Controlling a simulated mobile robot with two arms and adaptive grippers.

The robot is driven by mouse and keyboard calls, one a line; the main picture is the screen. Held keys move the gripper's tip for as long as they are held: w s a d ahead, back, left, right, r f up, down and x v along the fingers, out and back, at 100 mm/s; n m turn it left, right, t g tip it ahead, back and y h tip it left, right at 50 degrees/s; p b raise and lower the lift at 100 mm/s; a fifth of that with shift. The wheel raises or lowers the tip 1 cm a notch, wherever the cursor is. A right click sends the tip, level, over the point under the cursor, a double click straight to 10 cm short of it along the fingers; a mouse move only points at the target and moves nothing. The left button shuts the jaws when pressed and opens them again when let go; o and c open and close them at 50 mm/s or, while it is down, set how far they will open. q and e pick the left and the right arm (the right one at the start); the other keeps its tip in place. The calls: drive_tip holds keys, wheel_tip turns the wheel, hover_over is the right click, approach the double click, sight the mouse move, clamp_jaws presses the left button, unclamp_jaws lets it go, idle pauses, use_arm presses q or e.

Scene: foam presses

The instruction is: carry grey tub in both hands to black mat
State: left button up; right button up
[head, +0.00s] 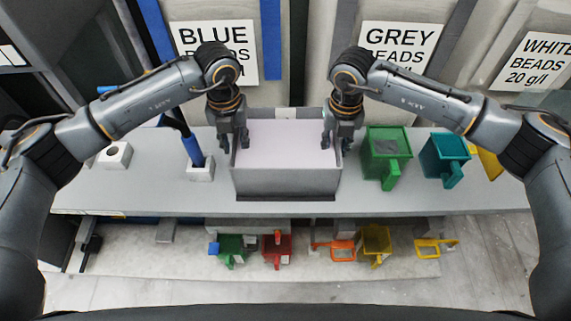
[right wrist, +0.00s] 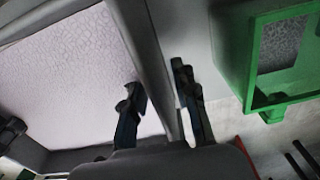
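The grey tub (head: 285,183) stands at the front middle of the bench, filled with a pale lilac mass. A thin dark strip (head: 286,198), perhaps the black mat, shows along its front base; most of it is hidden. My left gripper (head: 234,143) is at the tub's left wall and my right gripper (head: 337,143) at its right wall, both pointing down with fingers apart. In the right wrist view, one finger of my right gripper (right wrist: 157,95) is inside the tub (right wrist: 75,65) and the other outside, with the wall between them. Neither looks clamped.
A green scoop box (head: 387,150) stands close right of the tub, with a teal one (head: 445,155) beyond. A white holder (head: 200,172) with a blue-handled tool is at the left. Several coloured scoops lie on a lower shelf (head: 180,285). Bench between holder and tub is narrow.

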use_arm(q)
wheel_tip(320, 180, up, 8)
use_arm(e)
drive_tip(key=shift+r, duration=0.15)
wheel_tip(320, 180, up, 12)
drive_tip(key=shift+f, duration=0.1)
idle(0.8)
